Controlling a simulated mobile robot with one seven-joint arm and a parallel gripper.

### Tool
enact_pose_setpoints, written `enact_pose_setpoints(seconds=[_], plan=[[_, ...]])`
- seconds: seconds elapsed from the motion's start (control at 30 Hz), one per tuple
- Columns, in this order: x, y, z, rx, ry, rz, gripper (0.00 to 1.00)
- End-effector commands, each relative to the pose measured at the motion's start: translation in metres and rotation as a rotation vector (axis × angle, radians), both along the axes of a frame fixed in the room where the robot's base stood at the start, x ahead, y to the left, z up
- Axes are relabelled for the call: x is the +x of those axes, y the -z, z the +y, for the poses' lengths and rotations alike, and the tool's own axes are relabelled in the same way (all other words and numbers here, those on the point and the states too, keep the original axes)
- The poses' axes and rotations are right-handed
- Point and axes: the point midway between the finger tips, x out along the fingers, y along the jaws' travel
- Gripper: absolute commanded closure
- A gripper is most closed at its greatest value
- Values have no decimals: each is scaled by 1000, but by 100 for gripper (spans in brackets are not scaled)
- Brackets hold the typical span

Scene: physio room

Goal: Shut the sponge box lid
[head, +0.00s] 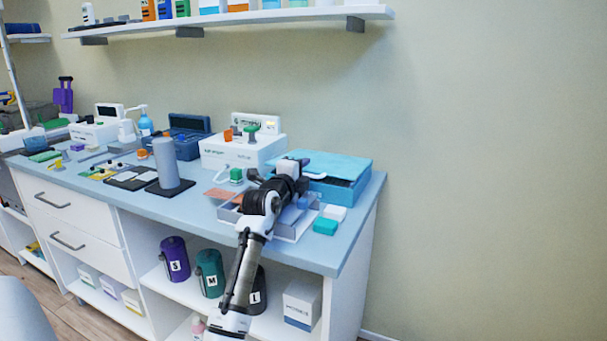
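A teal-blue box (350,195) stands at the right end of the counter; I take it to be the sponge box. Its light-blue lid (335,164) lies over the top, and a dark strip shows between lid and box at the front right, so it does not look fully flush. My gripper (292,170) is at the box's front left, close to the lid's edge. I cannot tell whether it touches the lid. My arm hides the box's left front, and the fingers are too small to read. A teal block (325,227) and a white block (335,212) lie in front of the box.
A grey tray (292,232) is under my arm. A white device (225,152) stands left of the box, with a grey cylinder (166,162) and an open dark-blue case (188,127) farther left. A wall shelf (230,17) runs above. The counter's right end (362,222) is bare.

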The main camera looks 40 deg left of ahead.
Motion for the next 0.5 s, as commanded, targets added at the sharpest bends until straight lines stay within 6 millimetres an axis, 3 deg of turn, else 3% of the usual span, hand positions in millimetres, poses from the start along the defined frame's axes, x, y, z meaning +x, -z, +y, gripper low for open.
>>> enact_pose_setpoints(seconds=[0.3,0.5], plan=[[1,2,0,-3,1,7,68],[1,-23,-1,0,2,5,68]])
